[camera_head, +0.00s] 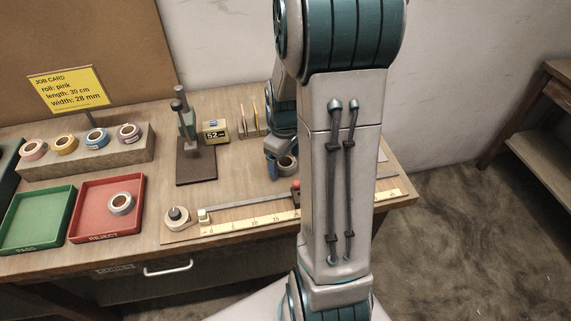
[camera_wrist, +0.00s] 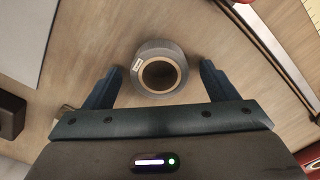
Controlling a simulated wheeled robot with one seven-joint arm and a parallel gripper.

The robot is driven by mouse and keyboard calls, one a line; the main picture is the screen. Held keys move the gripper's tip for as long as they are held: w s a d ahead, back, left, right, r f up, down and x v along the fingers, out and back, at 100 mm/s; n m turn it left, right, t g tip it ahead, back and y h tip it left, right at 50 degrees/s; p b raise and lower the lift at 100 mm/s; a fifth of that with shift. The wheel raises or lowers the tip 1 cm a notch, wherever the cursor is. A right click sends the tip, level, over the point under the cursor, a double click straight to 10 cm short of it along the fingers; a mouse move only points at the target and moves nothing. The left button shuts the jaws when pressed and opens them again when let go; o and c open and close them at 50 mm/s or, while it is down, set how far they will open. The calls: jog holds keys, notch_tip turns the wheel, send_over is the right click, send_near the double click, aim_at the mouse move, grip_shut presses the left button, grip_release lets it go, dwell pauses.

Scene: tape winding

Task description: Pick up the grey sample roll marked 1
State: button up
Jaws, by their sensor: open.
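A grey sample roll (camera_wrist: 184,57) with a small white label lies flat on the wooden table in the wrist view. The mark on its label is too small to read. In the head view this roll (camera_head: 287,165) is partly hidden by my gripper. My gripper (camera_wrist: 159,82) is open, with one blue finger on each side of the roll and gaps between. I cannot tell the exact height of the fingers over the table. Another grey roll (camera_head: 121,203) lies in the red REJECT tray (camera_head: 83,222); any mark on it is unreadable.
A ruler with a sliding rail (camera_head: 250,220) lies in front of my gripper. A press-like stand (camera_head: 195,165) and a yellow display box reading 52 (camera_head: 215,132) stand to its left. A green PASS tray (camera_head: 38,222) and a rack of several rolls (camera_head: 90,157) are further left.

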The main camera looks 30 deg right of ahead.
jog(key=shift+c, duration=0.2)
jog(key=c, duration=1)
jog(key=shift+r, duration=0.1)
